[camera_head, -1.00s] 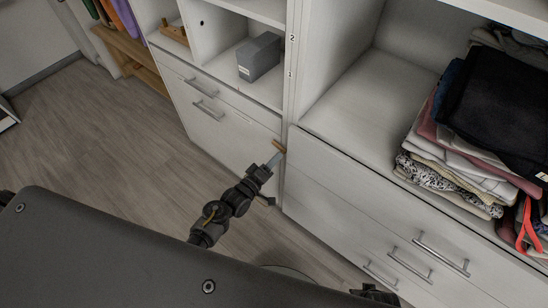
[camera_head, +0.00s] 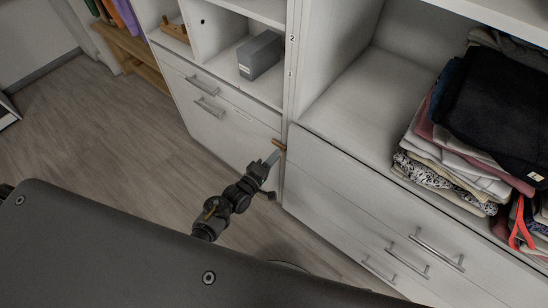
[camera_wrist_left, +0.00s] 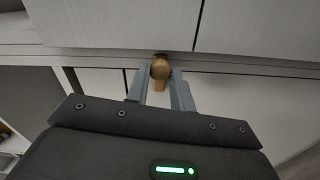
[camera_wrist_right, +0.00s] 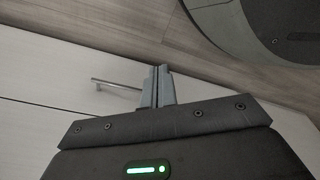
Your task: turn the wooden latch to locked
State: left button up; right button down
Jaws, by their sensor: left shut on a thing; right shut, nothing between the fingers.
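The wooden latch (camera_head: 278,144) is a small brown piece on the white cabinet front, by the upright between the two cabinet sections. In the left wrist view the latch (camera_wrist_left: 160,72) shows as a rounded wooden knob between the fingers. My left gripper (camera_head: 272,158) is shut on the latch, and it also shows in the left wrist view (camera_wrist_left: 161,88). Its fingertips hide part of the latch sides. My right gripper (camera_wrist_right: 158,78) is shut and empty, near a drawer front and a bar handle; it does not show in the head view.
A grey box (camera_head: 260,56) sits in a cubby above. Folded clothes (camera_head: 470,130) lie stacked on the right shelf. Bar handles (camera_head: 437,249) stick out from the lower right drawers. The wooden floor (camera_head: 90,130) at left is open.

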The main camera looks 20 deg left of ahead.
pick_arm(q)
jog(key=o, duration=1)
jog(key=shift+p+v, duration=0.35)
jog(key=shift+v, duration=5.1)
pick_arm(e)
jog(key=shift+s+d+f, duration=0.45)
jog(key=shift+s+f, duration=0.25)
jog(key=shift+s, duration=0.05)
